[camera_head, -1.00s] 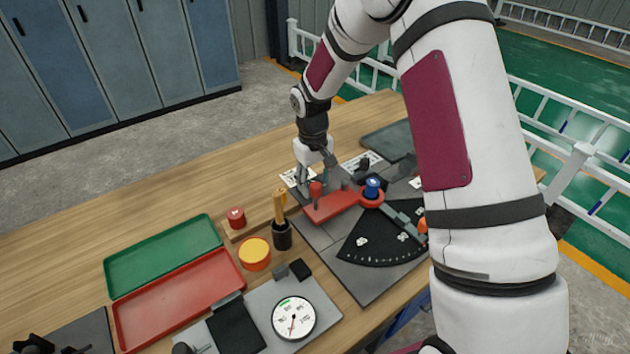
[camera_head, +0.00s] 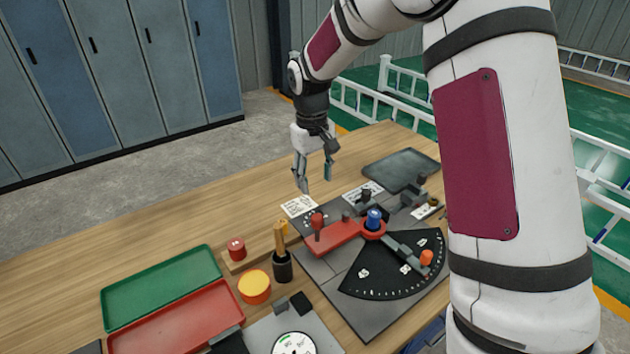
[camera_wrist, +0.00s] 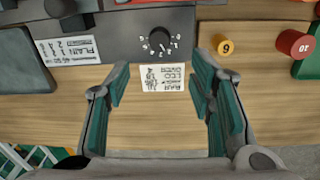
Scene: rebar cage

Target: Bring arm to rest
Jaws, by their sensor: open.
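My gripper (camera_head: 316,172) is open and empty above the far part of the wooden table (camera_head: 190,215). It hangs with its fingers pointing down, near a printed card. In the wrist view my gripper (camera_wrist: 160,100) shows its two green-padded fingers spread wide with nothing between them. The printed card (camera_wrist: 167,78) and a black dial knob (camera_wrist: 160,41) show beyond the fingers. My arm reaches over the table from the right of the head view.
A bending fixture with a red lever (camera_head: 335,235), blue knob (camera_head: 374,218) and black scale (camera_head: 395,268) stands below the gripper. Green (camera_head: 160,288) and red (camera_head: 180,322) trays lie left. A grey tray (camera_head: 400,170) lies at the back right. Open air surrounds the gripper.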

